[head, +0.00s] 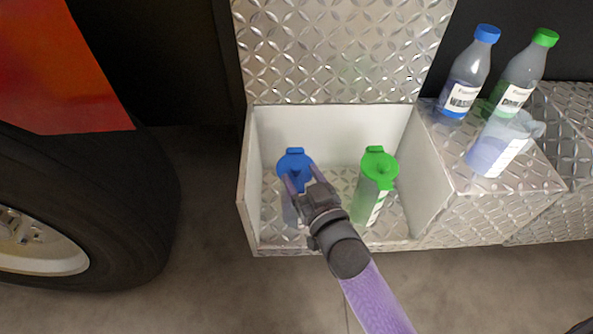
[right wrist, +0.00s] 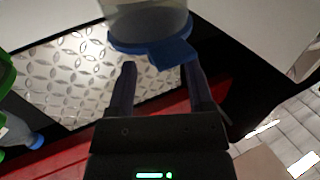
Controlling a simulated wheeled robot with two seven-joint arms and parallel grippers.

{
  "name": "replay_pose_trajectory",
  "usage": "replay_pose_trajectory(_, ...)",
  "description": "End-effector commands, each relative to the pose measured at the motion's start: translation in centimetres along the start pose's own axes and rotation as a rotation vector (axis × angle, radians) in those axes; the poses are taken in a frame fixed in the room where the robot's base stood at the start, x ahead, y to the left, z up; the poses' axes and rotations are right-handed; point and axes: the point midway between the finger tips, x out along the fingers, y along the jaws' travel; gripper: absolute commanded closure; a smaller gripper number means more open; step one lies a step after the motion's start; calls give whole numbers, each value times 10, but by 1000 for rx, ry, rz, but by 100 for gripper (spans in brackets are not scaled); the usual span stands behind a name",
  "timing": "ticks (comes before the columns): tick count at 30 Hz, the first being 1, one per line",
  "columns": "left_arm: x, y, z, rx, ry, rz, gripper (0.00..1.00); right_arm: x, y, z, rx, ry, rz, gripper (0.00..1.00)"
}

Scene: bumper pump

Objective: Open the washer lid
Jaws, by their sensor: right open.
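The washer container (head: 290,212) is a translucent vessel with a blue lid (head: 294,162), standing upright at the left inside an open metal box (head: 247,190). The blue lid looks closed, and a tab shows at its edge. My right gripper (head: 303,178) is open, with its fingertips at the near side of the blue lid. In the right wrist view the blue lid's rim and tab (right wrist: 172,52) lie just beyond the open fingers; whether they touch cannot be told. The gripper partly hides the container. My left gripper is not in view.
A green-lidded container (head: 378,170) stands close to the right of my gripper in the same box. Right of the box, a blue-capped bottle (head: 466,80), a green-capped bottle (head: 522,75) and a clear jug (head: 497,145) stand on a metal ledge. A large tire (head: 130,215) is at left.

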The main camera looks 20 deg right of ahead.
Motion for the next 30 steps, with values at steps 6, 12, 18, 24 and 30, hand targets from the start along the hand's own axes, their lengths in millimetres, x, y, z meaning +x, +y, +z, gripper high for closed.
replay_pose_trajectory(6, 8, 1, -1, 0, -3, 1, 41, 20, 0, 1, -2, -1, 0, 33)
replay_pose_trajectory(12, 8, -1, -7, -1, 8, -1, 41, 22, 0, 0, -1, -1, 0, 33)
replay_pose_trajectory(18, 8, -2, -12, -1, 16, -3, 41, 22, 0, 0, -1, -1, 0, 63)
replay_pose_trajectory(24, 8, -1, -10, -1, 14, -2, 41, 21, 0, 0, -1, -1, 0, 100)
replay_pose_trajectory(30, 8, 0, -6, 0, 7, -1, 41, 21, 0, 0, -1, -1, 0, 100)
